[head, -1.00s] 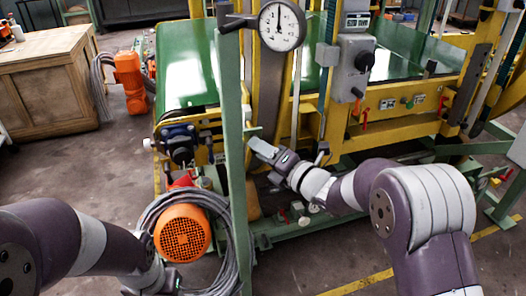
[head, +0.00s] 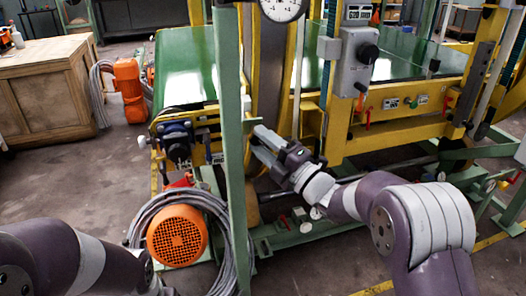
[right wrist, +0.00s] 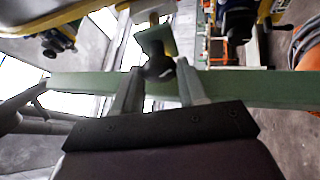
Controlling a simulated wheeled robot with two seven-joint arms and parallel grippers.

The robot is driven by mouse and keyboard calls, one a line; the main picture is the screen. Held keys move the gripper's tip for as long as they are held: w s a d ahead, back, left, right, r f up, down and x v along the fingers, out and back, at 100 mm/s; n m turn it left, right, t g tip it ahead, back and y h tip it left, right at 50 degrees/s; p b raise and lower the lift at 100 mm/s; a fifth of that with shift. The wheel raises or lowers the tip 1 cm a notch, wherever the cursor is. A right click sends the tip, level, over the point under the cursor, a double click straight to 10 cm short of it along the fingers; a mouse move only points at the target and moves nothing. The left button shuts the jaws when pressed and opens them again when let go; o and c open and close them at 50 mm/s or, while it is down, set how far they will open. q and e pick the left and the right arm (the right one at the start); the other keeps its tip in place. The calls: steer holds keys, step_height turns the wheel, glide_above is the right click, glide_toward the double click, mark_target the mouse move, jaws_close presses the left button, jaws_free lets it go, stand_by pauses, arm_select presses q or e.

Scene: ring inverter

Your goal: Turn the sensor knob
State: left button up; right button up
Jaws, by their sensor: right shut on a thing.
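The dark sensor knob (right wrist: 160,68) sits between my right gripper's fingertips in the right wrist view, in front of a small green plate (right wrist: 156,40). My right gripper (right wrist: 159,72) is shut on it. In the head view my right gripper (head: 258,143) is just right of the green upright post (head: 234,150), pointing up and left, and it hides the knob there. My left arm comes in at the lower left, and its gripper is cut off by the bottom edge.
A white dial gauge (head: 282,6) is above my right gripper. A grey switch box (head: 357,62) is on the yellow frame to the right. An orange motor (head: 177,236) with coiled grey cable stands left of the post. The green bar (right wrist: 260,90) runs behind my fingers.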

steer(key=shift+f+m+b, duration=0.15)
steer(key=shift+m+b, duration=0.2)
steer(key=shift+m, duration=0.05)
steer(key=shift+t, duration=0.3)
steer(key=o, duration=1.1)
steer(key=shift+c, duration=0.2)
steer(key=p+v, duration=0.1)
steer(key=v, duration=1.1)
steer(key=shift+s+d+p, duration=0.2)
steer(key=shift+d+p, duration=0.1)
steer(key=shift+p, duration=0.05)
